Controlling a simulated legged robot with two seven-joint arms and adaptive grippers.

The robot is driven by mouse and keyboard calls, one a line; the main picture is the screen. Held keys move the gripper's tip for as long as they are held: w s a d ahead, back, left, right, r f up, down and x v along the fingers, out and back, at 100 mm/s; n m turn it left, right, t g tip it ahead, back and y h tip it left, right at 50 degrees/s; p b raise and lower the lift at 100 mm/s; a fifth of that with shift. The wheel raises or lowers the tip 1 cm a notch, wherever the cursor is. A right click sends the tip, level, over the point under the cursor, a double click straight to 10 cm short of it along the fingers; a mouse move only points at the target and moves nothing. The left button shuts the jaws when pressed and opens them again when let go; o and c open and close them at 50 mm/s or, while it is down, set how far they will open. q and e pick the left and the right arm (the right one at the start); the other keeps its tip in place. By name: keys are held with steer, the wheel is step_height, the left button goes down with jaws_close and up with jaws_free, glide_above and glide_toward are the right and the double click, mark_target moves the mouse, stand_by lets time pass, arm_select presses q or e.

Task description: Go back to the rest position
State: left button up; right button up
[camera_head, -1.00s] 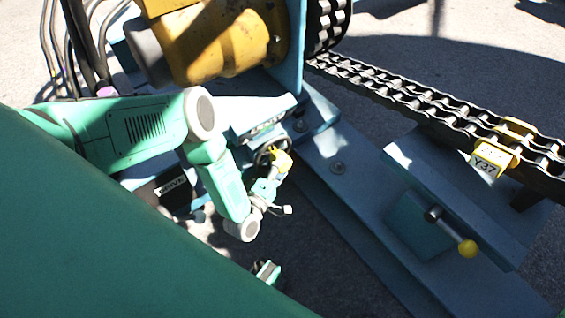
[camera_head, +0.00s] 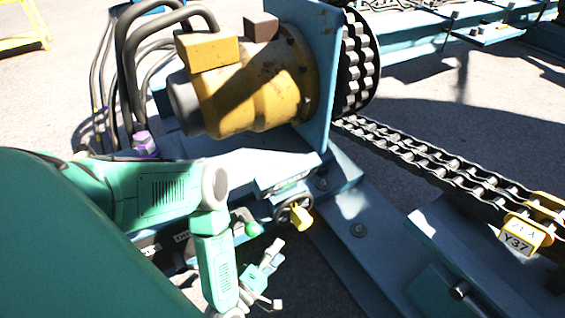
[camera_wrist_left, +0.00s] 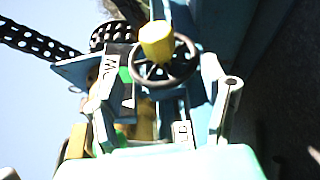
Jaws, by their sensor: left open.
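My left arm comes in from the left, and its gripper (camera_head: 270,275) hangs below and left of a small handwheel with a yellow knob (camera_head: 300,217). The gripper is open and empty, apart from the wheel. In the left wrist view the two fingers of the gripper (camera_wrist_left: 168,85) stand wide apart. The dark handwheel (camera_wrist_left: 186,62) and its yellow knob (camera_wrist_left: 156,40) show between and beyond them. My right gripper is not in view.
A yellow motor drum (camera_head: 250,95) with black hoses (camera_head: 125,50) stands behind my left arm. A chain (camera_head: 440,165) with a yellow Y37 tag (camera_head: 518,240) runs to the right. Blue steel beams (camera_head: 350,255) lie below. Bare ground (camera_head: 440,110) shows beyond the chain.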

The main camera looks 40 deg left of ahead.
arm_select(q)
steer(key=s+d+m+g+h, duration=0.1)
steer(key=d+m+g+h, duration=0.3)
steer(key=d+m+g, duration=0.55)
steer(key=s+a+r+m+g+y, duration=0.4)
steer(key=s+a+r+m+g, duration=0.45)
steer(key=s+a, duration=0.4)
step_height(320, 180, up, 19)
steer(key=s+d+p, duration=0.1)
steer(key=p, duration=1.7)
steer(key=shift+s+d+f+m, duration=0.2)
steer(key=shift+s+m, duration=0.1)
steer(key=shift+m, duration=0.1)
steer(key=shift+w, duration=0.1)
